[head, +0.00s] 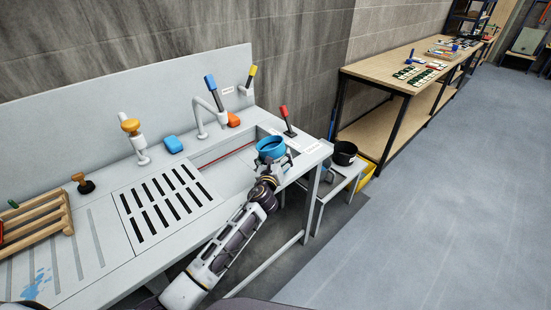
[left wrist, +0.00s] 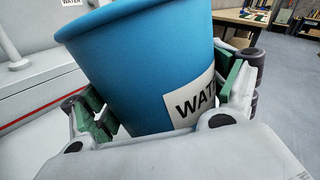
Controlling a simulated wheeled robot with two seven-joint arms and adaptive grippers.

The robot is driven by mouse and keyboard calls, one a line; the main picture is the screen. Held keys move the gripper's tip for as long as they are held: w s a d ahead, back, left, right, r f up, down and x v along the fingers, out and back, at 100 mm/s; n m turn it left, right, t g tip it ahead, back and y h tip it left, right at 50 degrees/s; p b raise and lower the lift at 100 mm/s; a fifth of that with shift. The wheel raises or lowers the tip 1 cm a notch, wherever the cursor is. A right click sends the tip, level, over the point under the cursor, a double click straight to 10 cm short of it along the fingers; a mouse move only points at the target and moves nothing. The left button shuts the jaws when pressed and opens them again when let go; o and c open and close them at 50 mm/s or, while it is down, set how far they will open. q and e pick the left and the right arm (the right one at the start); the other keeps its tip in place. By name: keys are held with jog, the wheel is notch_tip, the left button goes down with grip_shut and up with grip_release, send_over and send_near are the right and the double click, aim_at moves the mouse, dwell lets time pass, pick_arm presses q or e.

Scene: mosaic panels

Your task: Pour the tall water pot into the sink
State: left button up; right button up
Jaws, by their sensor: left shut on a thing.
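The blue water pot (head: 271,146) is held over the right end of the sink (head: 225,158), near its right rim. It looks roughly upright in the head view, with its open top showing; its contents cannot be made out. In the left wrist view the pot (left wrist: 140,70) fills the middle, with a white label whose visible letters read "WAT". My left gripper (head: 274,166) is shut on the pot's sides, with green-padded fingers on both sides in the left wrist view (left wrist: 165,105). My right gripper is not in view.
A red lever (head: 285,118) stands at the back right. A black pot (head: 344,152) sits on a low side table. A slotted drainer (head: 165,205) lies left.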

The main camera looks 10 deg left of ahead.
pick_arm(q)
jog(key=shift+r, duration=0.2)
jog(key=shift+a+f+n, duration=0.1)
jog(key=shift+a+n, duration=0.05)
jog(key=shift+n, duration=0.15)
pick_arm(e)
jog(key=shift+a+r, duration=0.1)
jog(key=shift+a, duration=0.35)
pick_arm(q)
jog(key=shift+a, duration=0.1)
jog(key=shift+w+a+n, duration=0.1)
jog(key=shift+n, duration=0.2)
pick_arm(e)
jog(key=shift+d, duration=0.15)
pick_arm(q)
jog(key=shift+a+f+n, duration=0.15)
jog(key=shift+a+n, duration=0.1)
jog(key=shift+n, duration=0.15)
jog(key=shift+a+g, duration=0.1)
jog(key=shift+g, duration=0.2)
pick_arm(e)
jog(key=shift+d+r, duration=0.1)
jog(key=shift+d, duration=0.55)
pick_arm(q)
jog(key=shift+w, duration=0.1)
jog(key=shift+a+n, duration=0.15)
jog(key=shift+n, duration=0.15)
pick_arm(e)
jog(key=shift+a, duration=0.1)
